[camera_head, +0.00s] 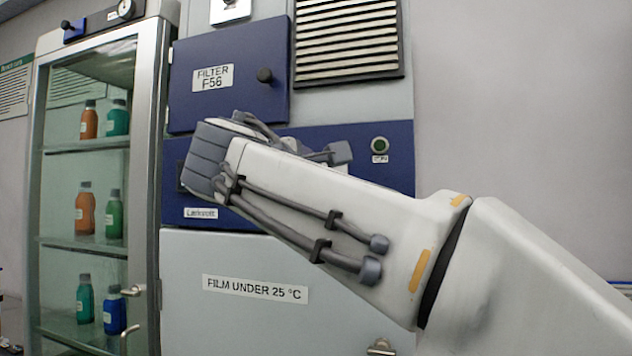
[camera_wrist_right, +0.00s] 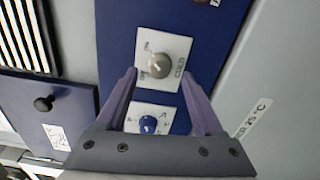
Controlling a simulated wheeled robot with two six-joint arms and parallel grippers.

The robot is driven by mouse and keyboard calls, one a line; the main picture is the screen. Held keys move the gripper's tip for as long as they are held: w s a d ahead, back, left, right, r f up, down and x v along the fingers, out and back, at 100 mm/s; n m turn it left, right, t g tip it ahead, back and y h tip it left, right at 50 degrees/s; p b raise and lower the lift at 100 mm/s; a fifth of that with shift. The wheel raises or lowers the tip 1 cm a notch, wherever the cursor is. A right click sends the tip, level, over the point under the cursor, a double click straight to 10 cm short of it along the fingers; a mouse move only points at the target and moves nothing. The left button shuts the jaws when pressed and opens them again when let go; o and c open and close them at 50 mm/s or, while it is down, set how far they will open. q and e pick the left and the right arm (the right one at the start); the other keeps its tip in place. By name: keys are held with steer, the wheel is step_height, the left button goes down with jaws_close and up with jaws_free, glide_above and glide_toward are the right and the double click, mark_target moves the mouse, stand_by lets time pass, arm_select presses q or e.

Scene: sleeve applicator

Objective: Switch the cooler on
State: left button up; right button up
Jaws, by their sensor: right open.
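A blue control panel (camera_head: 400,170) carries a plate marked Larkvoit and a round green button (camera_head: 379,144) with a small label. My right arm hides most of its middle in the head view. In the right wrist view, the panel has a grey rotary knob (camera_wrist_right: 164,57) on a white marked plate and a smaller blue knob (camera_wrist_right: 148,123) on another plate. My left gripper is out of view.
A blue filter box (camera_head: 185,100) with a black knob sits above the panel, beside a vent grille (camera_head: 347,40). A grey door (camera_head: 200,320) marked FILM UNDER 25 °C is below. A glass-fronted cabinet (camera_head: 150,150) with bottles stands left. The right wall is bare.

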steer(key=b+v, duration=0.1)
steer(key=v, duration=0.7)
